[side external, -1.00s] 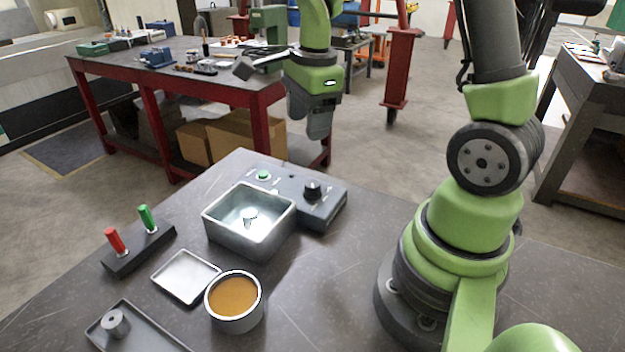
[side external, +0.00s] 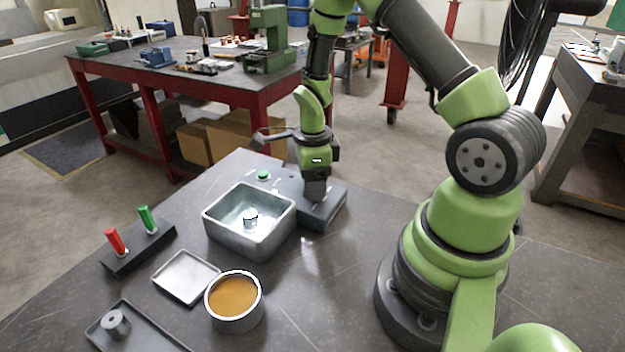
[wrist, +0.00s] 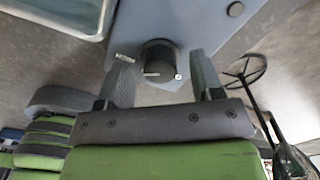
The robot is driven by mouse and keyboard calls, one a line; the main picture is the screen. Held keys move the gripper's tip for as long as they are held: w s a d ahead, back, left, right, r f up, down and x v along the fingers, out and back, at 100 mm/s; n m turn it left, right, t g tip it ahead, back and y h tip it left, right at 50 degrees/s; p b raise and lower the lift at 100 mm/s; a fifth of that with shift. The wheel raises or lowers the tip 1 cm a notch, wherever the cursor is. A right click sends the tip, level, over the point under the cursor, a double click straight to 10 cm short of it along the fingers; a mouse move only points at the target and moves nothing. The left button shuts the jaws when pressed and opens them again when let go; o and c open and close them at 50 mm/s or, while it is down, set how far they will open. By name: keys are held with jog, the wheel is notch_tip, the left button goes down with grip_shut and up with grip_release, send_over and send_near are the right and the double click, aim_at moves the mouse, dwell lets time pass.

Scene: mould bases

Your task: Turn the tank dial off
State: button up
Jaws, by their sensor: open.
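The tank (side external: 221,230) is a square grey metal basin with a lit, shiny inside and a small grey cylinder (side external: 250,217) in it. Its control box (side external: 322,212) adjoins the tank's far right side, with a green button (side external: 263,174) on top. The dark round dial (wrist: 159,56) shows in the wrist view, between my gripper's two fingers. My gripper (side external: 314,196) points down over the box at the dial's place and hides the dial in the side view. The fingers (wrist: 161,78) are apart, one on each side of the dial; contact is not clear.
A red peg (side external: 115,241) and a green peg (side external: 147,219) stand in a dark block at left. A white square tray (side external: 186,276), a round pot of amber stuff (side external: 234,300) and a dark tray (side external: 140,334) with a grey cylinder are in front of the tank.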

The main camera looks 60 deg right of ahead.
jog(key=shift+f, duration=0.1)
jog(key=c, duration=0.9)
